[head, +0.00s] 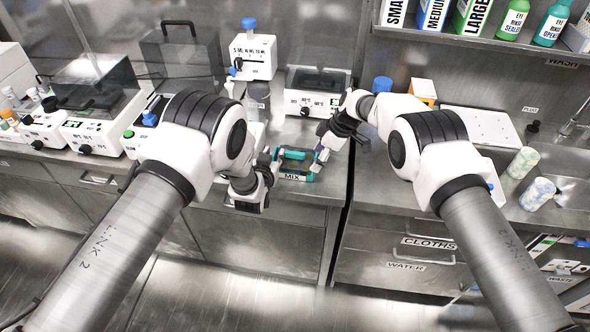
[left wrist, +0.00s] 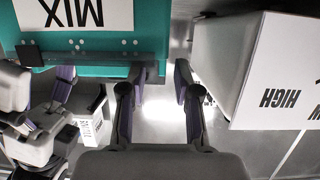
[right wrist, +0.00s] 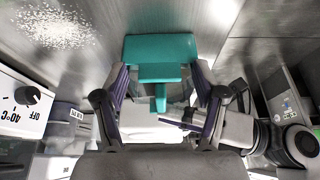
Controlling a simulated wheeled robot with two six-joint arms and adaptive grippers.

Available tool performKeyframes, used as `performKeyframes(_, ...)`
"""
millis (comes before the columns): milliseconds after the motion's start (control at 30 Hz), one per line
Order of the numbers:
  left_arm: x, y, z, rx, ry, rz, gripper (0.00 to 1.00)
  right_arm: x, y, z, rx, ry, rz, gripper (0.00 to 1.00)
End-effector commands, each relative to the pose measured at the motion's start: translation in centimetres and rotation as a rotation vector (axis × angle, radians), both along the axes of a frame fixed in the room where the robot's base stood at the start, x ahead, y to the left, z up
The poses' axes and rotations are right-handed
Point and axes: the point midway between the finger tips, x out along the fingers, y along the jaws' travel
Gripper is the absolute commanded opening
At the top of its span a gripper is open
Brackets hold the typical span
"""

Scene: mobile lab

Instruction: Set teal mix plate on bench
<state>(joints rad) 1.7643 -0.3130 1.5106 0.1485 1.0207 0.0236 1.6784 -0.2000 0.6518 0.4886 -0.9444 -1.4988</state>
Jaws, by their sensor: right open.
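The teal mix plate (head: 297,164), an open teal frame with a white MIX label, is at the front edge of the bench (head: 262,207). It also shows in the left wrist view (left wrist: 100,55) with its label upside down, and end-on in the right wrist view (right wrist: 160,50). My right gripper (head: 324,150) is at the right end. Its fingers (right wrist: 160,88) are spread around the teal handle, with space on both sides. The plate's underside is hidden.
A heater box (head: 317,88) stands behind the plate, with a grey canister (head: 258,102) to its left. A gap separates this bench from the sink counter (head: 480,180) on the right.

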Motion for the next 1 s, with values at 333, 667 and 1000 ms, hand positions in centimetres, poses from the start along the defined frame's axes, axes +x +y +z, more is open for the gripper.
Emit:
performKeyframes(333,-5.4,0.7,1.6,0.003,0.003,-0.003,0.32,0.0,-0.1,0.0,0.0,0.0,0.0,0.7)
performKeyframes(667,-7.0,1.1,2.2,0.0,0.0,-0.001,0.32,0.0,-1.2,2.7,-0.002,-0.004,-0.002,0.7)
performKeyframes(1000,-7.0,1.1,2.2,0.0,0.0,-0.001,0.32,-0.6,-4.2,10.0,0.0,-0.001,-0.002,0.7)
